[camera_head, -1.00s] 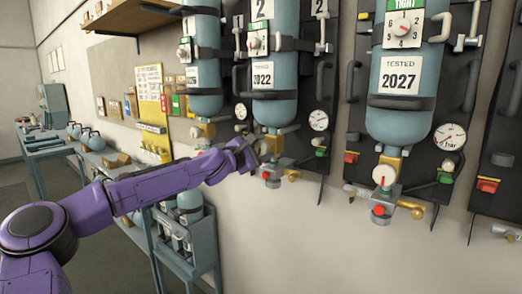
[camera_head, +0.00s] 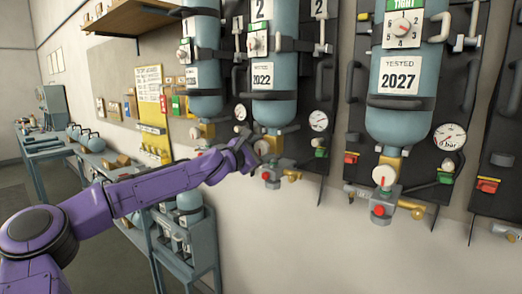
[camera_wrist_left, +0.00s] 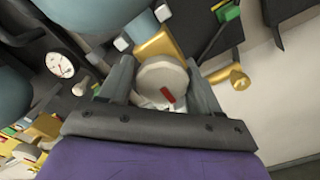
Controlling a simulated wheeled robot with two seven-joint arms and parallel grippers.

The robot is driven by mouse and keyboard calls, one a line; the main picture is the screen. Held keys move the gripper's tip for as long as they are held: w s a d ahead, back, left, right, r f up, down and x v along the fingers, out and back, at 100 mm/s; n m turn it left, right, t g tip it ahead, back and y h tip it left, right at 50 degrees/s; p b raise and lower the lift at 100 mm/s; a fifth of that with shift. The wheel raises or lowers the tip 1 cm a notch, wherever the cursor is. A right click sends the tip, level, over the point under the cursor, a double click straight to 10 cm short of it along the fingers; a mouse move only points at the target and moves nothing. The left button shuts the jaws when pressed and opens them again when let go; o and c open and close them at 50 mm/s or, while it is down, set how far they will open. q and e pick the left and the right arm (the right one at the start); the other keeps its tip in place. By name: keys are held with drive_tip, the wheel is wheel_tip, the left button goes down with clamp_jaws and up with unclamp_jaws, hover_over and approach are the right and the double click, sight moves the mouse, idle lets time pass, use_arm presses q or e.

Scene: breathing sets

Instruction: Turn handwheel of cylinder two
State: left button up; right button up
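Cylinder two (camera_head: 275,103) is the blue-grey bottle on the wall with the "2" and "2022" labels. Its pale round handwheel (camera_wrist_left: 161,84) with a red mark sits between my left gripper's fingers in the left wrist view. My left gripper (camera_head: 257,150) is at this handwheel, below the bottle, in the head view. Its two grey fingers (camera_wrist_left: 164,83) lie against opposite sides of the wheel and look shut on it. The brass valve neck (camera_wrist_left: 158,45) shows beyond the wheel. In the head view the hand partly hides the wheel. My right gripper is in neither view.
A neighbouring cylinder (camera_head: 402,85) labelled 2027 hangs to the right, with its own handwheel (camera_head: 384,176). Another cylinder (camera_head: 203,75) hangs to the left. A round gauge (camera_head: 318,121) is right of cylinder two. A grey rack (camera_head: 188,235) stands below my left arm.

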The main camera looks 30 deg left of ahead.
use_arm(q)
drive_tip(key=shift+o, duration=0.4)
drive_tip(key=s, duration=0.5)
drive_tip(key=shift+a+r, duration=0.1)
drive_tip(key=shift+a, duration=0.1)
drive_tip(key=p, duration=0.2)
approach(259, 148)
drive_tip(key=shift+w, duration=0.35)
